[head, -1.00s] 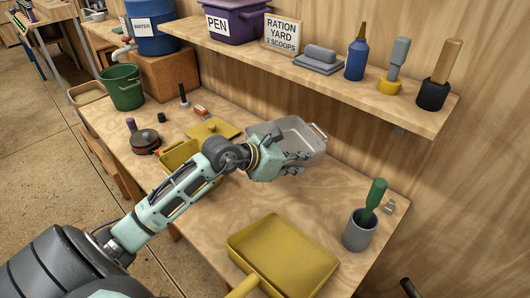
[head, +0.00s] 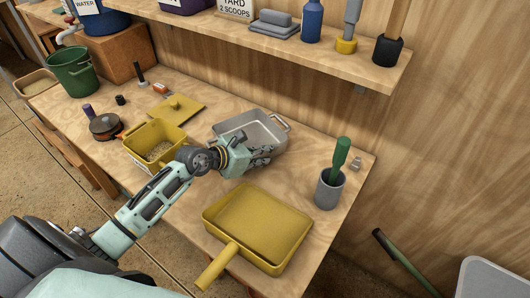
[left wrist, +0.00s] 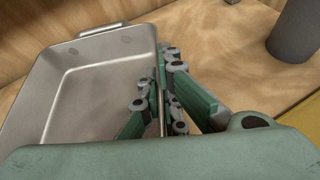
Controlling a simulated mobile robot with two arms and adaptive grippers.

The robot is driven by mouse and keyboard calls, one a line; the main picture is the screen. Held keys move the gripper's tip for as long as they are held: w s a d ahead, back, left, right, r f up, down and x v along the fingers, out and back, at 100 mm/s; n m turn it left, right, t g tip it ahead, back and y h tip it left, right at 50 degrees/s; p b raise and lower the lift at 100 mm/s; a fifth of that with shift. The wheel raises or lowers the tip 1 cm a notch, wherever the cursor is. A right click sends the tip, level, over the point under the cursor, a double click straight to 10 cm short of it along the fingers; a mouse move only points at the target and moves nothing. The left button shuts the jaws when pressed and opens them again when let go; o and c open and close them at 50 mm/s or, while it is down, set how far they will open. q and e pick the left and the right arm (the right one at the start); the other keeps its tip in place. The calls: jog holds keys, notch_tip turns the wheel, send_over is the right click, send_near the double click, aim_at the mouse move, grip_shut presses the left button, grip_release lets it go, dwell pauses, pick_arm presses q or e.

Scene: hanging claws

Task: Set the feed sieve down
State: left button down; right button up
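The feed sieve, by its look the grey metal pan (head: 229,127) with a loop handle, is near the back of the table, level. Whether its underside touches the table I cannot tell. My left gripper (head: 262,158) is at its near right side. In the left wrist view the sieve (left wrist: 100,85) fills the left, and my left fingers (left wrist: 168,95) stand on both sides of its wall, shut on it. The arm hides part of its near edge in the head view. My right gripper is not in view.
A yellow pan with a handle (head: 258,222) lies in front, and a grey cup (head: 328,190) with a green-handled tool stands to the right. A yellow bin (head: 152,140) is to the left, its lid (head: 177,108) behind. A shelf (head: 300,47) overhangs the back.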

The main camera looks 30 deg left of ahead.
pick_arm(q)
jog(key=shift+f+b, duration=0.4)
jog(key=shift+f, duration=0.1)
jog(key=c, duration=2)
grip_release()
jog(key=shift+r, duration=0.2)
jog(key=shift+r+p, duration=0.5)
jog(key=shift+p, duration=0.1)
jog(key=shift+b+v, duration=0.75)
jog(key=shift+v, duration=5.2)
jog(key=shift+s+f, duration=0.1)
jog(key=shift+f, duration=0.05)
